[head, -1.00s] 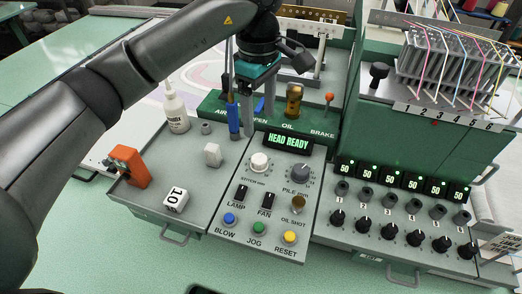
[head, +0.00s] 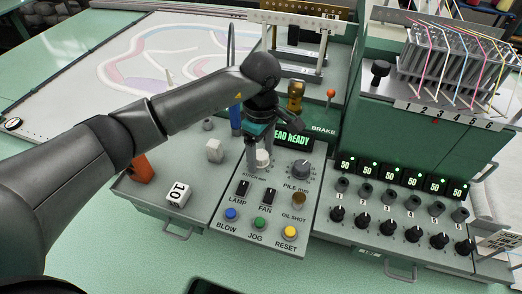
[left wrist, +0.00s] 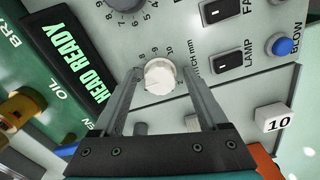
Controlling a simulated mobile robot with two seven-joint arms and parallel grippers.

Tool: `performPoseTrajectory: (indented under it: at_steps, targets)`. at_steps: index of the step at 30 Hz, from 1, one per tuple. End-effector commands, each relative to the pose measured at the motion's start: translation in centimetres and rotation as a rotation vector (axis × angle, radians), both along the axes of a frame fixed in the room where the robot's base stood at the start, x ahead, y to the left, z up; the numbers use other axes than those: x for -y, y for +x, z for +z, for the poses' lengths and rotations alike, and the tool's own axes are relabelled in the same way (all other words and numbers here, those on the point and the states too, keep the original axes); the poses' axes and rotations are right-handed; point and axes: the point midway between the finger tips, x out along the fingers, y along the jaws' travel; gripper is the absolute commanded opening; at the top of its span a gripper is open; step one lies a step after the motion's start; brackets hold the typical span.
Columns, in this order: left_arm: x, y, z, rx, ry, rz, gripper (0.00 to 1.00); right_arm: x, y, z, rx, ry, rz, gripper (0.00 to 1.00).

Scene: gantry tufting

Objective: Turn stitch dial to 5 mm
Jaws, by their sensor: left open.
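The stitch dial (left wrist: 160,76) is a white round knob on the grey control panel, with a numbered scale printed around it in the left wrist view. In the head view the dial (head: 263,158) is partly covered by my left gripper (head: 257,163). My left gripper (left wrist: 160,82) is open, with one finger on each side of the dial. I cannot tell whether the fingers touch it. The dial's pointer is too small to read. My right gripper is not in view.
The pile dial (head: 301,168) sits just right of the stitch dial. Lamp (head: 243,188) and fan (head: 267,194) switches and blow (head: 231,214), jog (head: 260,223) and reset (head: 289,232) buttons lie in front. The display (head: 293,139) reads HEAD READY. A white block marked 10 (head: 178,194) stands left.

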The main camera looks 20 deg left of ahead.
Motion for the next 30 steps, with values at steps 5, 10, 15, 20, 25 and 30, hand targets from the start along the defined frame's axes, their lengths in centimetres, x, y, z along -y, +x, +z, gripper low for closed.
performPoseTrajectory:
  at_steps: [5,10,15,20,25,30]
  targets:
    - [0.0,0.01,0.04,0.0,0.0,0.0,0.62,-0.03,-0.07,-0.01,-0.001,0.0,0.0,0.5]
    - [0.0,0.01,0.05,0.0,0.0,0.0,0.43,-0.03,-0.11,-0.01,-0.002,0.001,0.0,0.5]
    - [-0.01,0.01,0.07,0.0,0.0,0.0,0.24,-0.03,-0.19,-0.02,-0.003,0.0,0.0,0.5]
    - [-0.02,0.01,0.07,0.0,0.0,0.0,0.06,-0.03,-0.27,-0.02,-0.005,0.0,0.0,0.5]
    - [-0.03,0.01,0.08,0.0,0.0,0.001,0.0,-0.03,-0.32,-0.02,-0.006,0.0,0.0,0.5]
    - [-0.04,0.03,0.07,0.0,0.001,0.015,0.0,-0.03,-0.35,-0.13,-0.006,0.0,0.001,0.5]
